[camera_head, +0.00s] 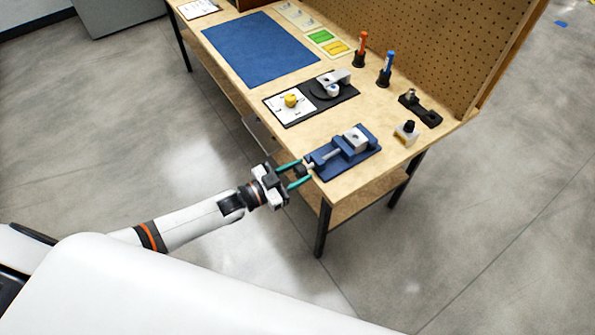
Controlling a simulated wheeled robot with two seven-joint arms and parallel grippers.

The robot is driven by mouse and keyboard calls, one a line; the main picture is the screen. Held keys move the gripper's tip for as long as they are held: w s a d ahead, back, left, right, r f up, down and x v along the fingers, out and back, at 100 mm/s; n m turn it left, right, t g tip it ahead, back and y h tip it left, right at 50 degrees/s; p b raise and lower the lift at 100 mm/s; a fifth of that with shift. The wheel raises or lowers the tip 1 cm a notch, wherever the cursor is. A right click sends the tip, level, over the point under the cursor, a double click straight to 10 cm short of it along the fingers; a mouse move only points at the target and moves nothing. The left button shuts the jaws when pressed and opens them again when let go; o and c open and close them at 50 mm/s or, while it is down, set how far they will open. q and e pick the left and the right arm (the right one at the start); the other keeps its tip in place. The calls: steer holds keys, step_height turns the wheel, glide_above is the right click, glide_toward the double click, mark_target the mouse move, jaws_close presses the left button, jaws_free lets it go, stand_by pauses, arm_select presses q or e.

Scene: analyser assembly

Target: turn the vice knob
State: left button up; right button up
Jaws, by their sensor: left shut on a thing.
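A blue vice (357,146) with a grey metal block lies on a blue base at the near edge of the wooden bench. Its screw runs toward the lower left and ends in a small dark knob (301,169) at the bench edge. My left gripper (299,172) reaches in from the left, its two green fingers on either side of the knob. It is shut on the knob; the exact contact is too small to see. My right gripper is not in view.
Behind the vice, a black plate (336,97) carries a yellow knob and a metal fixture. A black-and-white part (406,131) and a dark bracket (420,110) lie to the right. Orange and blue tools stand by the pegboard (445,50). The blue mat (260,50) is clear.

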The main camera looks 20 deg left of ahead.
arm_select(q)
steer(key=n, duration=0.3)
steer(key=shift+f+n, duration=0.1)
steer(key=shift+n, duration=0.3)
steer(key=n+b, duration=0.1)
steer(key=n, duration=0.2)
steer(key=shift+n, duration=0.3)
steer(key=n, duration=0.3)
steer(key=shift+s+f+n+b, duration=0.1)
steer(key=shift+n+b, duration=0.3)
steer(key=n+b, duration=0.1)
steer(key=n, duration=0.2)
steer(key=shift+n+t, duration=0.3)
steer(key=n+b, duration=0.1)
steer(key=n, duration=0.2)
steer(key=shift+n, duration=0.4)
steer(key=n+b, duration=0.2)
steer(key=n, duration=0.1)
steer(key=shift+n, duration=0.4)
steer(key=n+b, duration=0.2)
steer(key=n, duration=0.2)
steer(key=shift+n+b, duration=0.8)
steer(key=shift+n, duration=0.8)
